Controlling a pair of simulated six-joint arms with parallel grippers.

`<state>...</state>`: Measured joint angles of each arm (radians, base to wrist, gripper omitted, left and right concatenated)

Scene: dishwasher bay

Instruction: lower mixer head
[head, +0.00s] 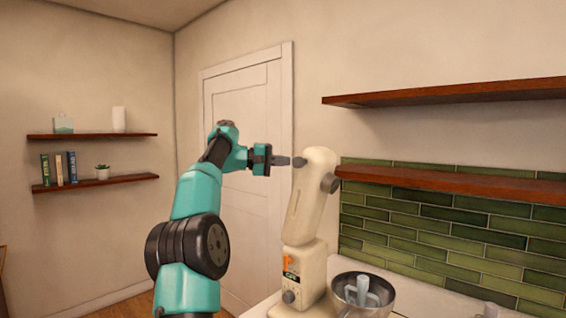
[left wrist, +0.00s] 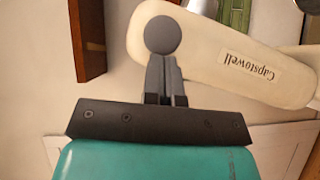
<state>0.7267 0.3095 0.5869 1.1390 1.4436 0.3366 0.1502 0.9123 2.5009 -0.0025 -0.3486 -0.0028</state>
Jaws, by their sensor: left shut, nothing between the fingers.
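A cream stand mixer (head: 305,260) stands on the counter at the lower middle of the head view. Its head (head: 313,195) is tilted up steeply, with a grey round knob at the top. My right gripper is not in view.
Two wooden shelves (head: 440,93) hang on the wall right of the mixer, the lower one close to its head. Green tiles (head: 430,225) cover the wall behind. A white door (head: 245,105) is behind my left arm.

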